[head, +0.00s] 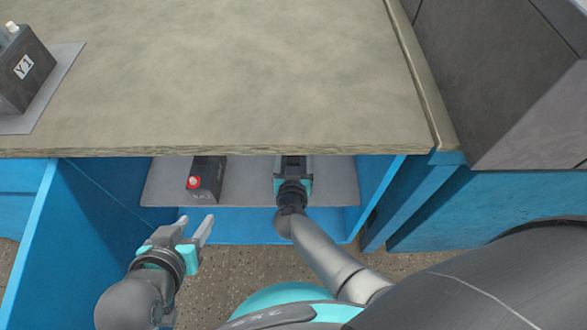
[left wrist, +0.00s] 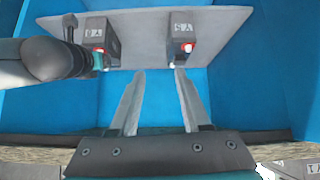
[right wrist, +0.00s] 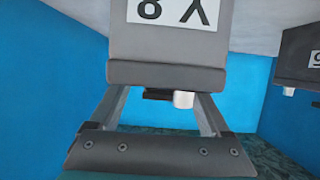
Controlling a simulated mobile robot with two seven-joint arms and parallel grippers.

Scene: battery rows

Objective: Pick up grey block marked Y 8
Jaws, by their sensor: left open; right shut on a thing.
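The grey block marked Y 8 (right wrist: 165,45) fills the top of the right wrist view, its label upside down. My right gripper (head: 291,181) is shut on this block, one finger on each side. In the head view the block (head: 290,162) is partly hidden by the counter edge and gripper. The left wrist view also shows the block (left wrist: 97,32) at the grey mat (left wrist: 140,38); I cannot tell whether it is lifted. My left gripper (head: 203,222) is open and empty, in front of the shelf, apart from the blocks.
Another dark block (head: 205,180) with a red cap stands on the mat left of the Y 8 block. The countertop (head: 230,70) overhangs the blue shelf space. Blue side walls (head: 100,210) bound it. A block marked Y 1 (head: 25,70) stands on the counter.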

